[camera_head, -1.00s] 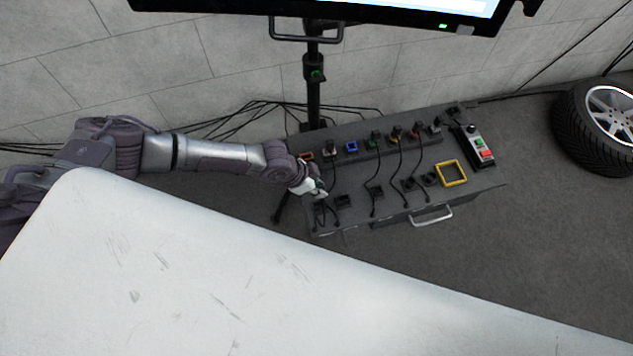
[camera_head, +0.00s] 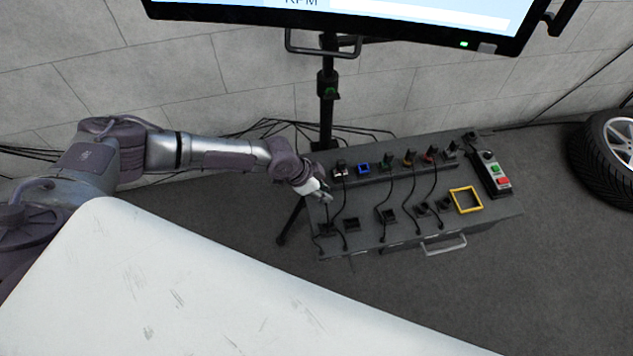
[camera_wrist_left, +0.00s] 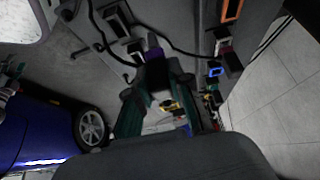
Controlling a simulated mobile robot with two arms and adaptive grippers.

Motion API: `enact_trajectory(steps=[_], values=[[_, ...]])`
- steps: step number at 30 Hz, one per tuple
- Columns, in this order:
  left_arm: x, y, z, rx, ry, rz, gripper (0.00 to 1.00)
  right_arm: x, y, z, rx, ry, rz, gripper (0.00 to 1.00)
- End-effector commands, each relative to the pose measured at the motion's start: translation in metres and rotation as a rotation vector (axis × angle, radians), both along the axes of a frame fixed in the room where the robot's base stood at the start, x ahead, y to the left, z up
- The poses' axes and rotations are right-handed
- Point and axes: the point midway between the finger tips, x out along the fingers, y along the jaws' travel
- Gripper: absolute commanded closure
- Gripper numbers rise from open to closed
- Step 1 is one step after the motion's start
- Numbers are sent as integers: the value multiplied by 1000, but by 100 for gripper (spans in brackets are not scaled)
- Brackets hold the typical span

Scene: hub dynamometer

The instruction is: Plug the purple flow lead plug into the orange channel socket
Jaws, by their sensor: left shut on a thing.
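The purple flow lead plug (camera_wrist_left: 152,42) shows in the left wrist view at the tips of my left gripper (camera_wrist_left: 157,72), which is shut on it. In the head view my left gripper (camera_head: 325,194) is over the left end of the grey box; the plug cannot be made out there. The orange channel socket (camera_wrist_left: 232,9) is an orange-rimmed square at the top of the wrist view, to the right of the plug and apart from it. In the head view my left wrist hides this socket. My right gripper is not in view.
The grey box (camera_head: 290,235) carries a back row with a blue-rimmed socket (camera_head: 363,168) and several plugged leads. Black cables run to its front holders. A yellow frame (camera_head: 466,200) and a button box (camera_head: 494,172) are at right. A white panel fills the foreground.

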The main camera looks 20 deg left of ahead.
Motion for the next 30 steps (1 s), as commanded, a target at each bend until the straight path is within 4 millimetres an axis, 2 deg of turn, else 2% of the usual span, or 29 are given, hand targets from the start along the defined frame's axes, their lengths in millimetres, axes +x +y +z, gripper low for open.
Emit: enact_trajectory(steps=[30], values=[[52, 35, -3, 1, -1, 2, 100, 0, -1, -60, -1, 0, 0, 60]])
